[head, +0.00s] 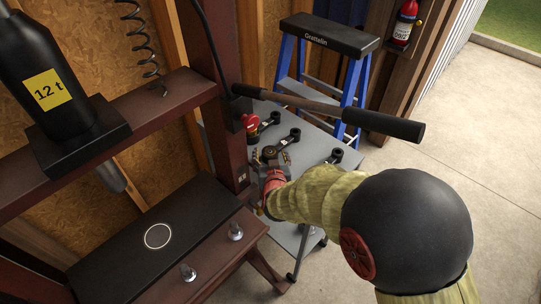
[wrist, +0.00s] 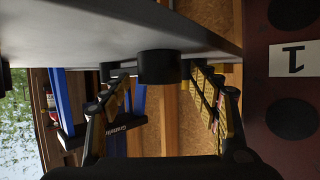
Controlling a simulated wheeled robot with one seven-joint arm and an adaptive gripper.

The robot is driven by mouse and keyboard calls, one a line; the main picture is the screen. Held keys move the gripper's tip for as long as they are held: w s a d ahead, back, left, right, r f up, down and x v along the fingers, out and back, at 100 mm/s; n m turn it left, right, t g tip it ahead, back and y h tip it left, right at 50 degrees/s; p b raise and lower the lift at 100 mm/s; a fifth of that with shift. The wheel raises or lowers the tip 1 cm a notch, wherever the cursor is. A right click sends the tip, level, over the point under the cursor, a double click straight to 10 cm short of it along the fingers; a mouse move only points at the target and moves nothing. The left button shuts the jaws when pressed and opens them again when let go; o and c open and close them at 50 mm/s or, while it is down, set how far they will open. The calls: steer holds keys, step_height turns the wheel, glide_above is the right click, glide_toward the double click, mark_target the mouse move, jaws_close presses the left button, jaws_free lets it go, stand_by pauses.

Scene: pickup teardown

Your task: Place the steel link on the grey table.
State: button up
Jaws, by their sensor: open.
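The grey table (head: 316,137) stands behind the press post and also shows across the top of the upside-down wrist view (wrist: 60,30). Several dark links with ringed ends lie on it, one near the back (head: 289,137) and one end at the right (head: 336,155). I cannot tell which is the steel link. My gripper (head: 268,160) is over the table's near left part, partly hidden by my arm. In the wrist view my gripper (wrist: 160,78) is open, its fingers on either side of a short black cylinder (wrist: 160,64) at the table; contact cannot be told.
A dark red press frame (head: 225,140) with a black bed (head: 120,245) stands at the left. Its long handle (head: 375,122) reaches over the table. A blue stepladder (head: 325,38) stands behind. A red tool (head: 250,122) is near the post. Floor at right is clear.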

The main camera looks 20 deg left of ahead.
steer(key=p+v, duration=0.3)
steer(key=v, duration=0.9)
steer(key=shift+w+r, duration=0.1)
steer(key=d+r+m+g+h, duration=0.1)
steer(key=d+r+m+g, duration=0.15)
steer(key=d+r, duration=1.1)
steer(key=s+d+r+m+g+h, duration=0.1)
steer(key=s+d+g+h, duration=0.1)
steer(key=s+d, duration=0.7)
steer(key=s+d+r+m+g+h, duration=0.1)
steer(key=s+d+r+g+h, duration=0.1)
steer(key=s+d, duration=0.7)
steer(key=d, duration=0.5)
steer(key=shift+d+h, duration=0.3)
steer(key=shift+h, duration=0.1)
